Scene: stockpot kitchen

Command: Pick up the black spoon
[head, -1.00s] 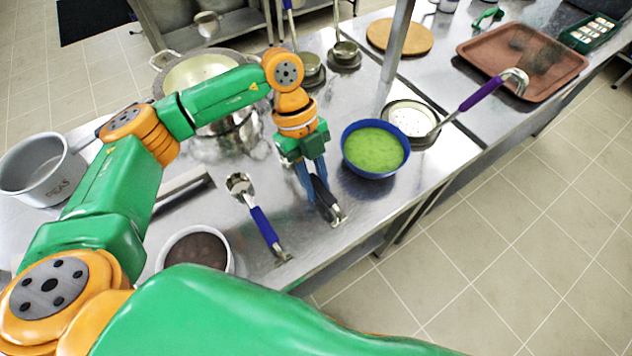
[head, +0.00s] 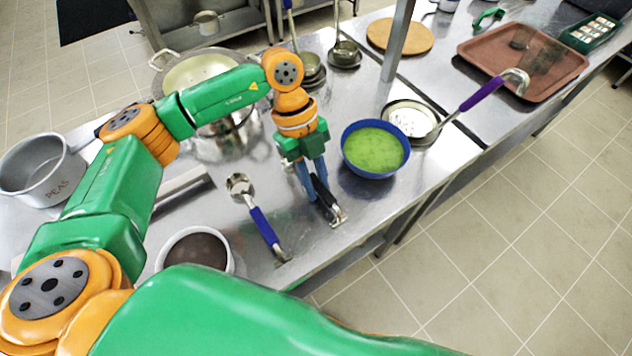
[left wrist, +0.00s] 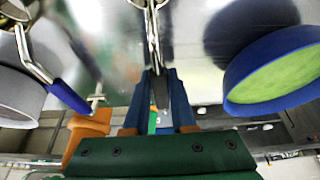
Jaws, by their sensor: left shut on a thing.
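The black spoon (head: 323,194) has a dark handle with a bright metal end, and is beside the blue bowl on the steel table. My left gripper (head: 312,195) points down and is shut on its dark handle. In the left wrist view, the dark handle (left wrist: 160,92) is between the blue fingers and bright metal (left wrist: 152,25) extends beyond them. The fingers hide part of the spoon. I cannot tell whether it is clear of the table. My right gripper is not in view.
A blue bowl (head: 375,148) of green soup stands close right of the gripper. A blue-handled ladle (head: 262,225) lies to the left, near a pot with dark contents (head: 197,250). A purple-handled ladle (head: 482,95) rests in a pan (head: 412,118). A large pot (head: 197,72) stands behind.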

